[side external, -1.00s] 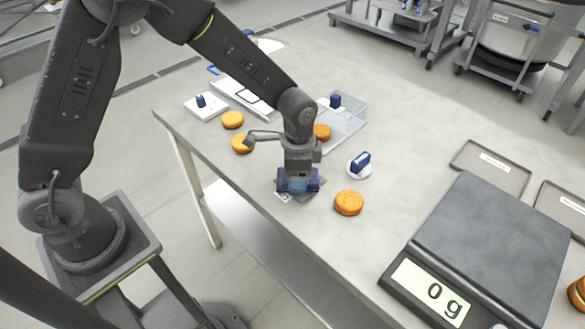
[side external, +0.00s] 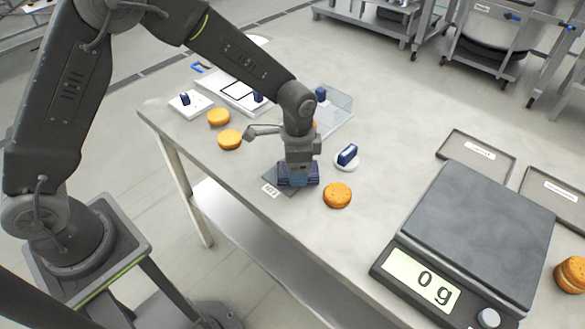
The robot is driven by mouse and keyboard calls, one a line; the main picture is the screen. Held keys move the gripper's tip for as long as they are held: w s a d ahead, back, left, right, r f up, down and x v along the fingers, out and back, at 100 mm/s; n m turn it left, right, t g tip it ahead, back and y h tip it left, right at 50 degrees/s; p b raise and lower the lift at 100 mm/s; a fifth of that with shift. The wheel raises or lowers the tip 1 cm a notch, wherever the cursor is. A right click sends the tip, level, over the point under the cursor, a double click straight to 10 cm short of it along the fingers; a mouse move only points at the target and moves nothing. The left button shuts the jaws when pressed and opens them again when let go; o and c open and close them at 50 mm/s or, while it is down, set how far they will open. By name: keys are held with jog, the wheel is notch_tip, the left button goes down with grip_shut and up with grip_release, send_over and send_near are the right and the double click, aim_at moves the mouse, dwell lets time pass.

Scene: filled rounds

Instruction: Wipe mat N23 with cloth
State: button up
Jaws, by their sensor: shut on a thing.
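The dark grey mat (side external: 285,189) lies flat near the table's front edge. A white tag at its left corner bears print too small to read surely. My gripper (side external: 298,170) points down over the mat and is shut on the dark blue cloth (side external: 299,181). The cloth is low over the right part of the mat and appears to touch it. My gripper and the cloth hide the mat's back and right parts.
An orange round (side external: 337,195) and a white disc with a blue handle (side external: 347,158) stand close on the right. More rounds (side external: 230,139) lie left. A clear box (side external: 335,110) is behind my arm. The scale (side external: 475,240) reads 0 g, beside grey trays (side external: 477,154).

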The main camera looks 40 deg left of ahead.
jog(key=shift+w+a+f, duration=0.1)
jog(key=shift+a+f, duration=0.05)
jog(key=shift+a, duration=1.75)
jog(key=shift+s+d+r, duration=0.2)
jog(key=shift+s+d, duration=0.45)
jog(key=shift+d, duration=0.35)
jog(key=shift+r, duration=0.1)
jog(key=shift+r, duration=2.95)
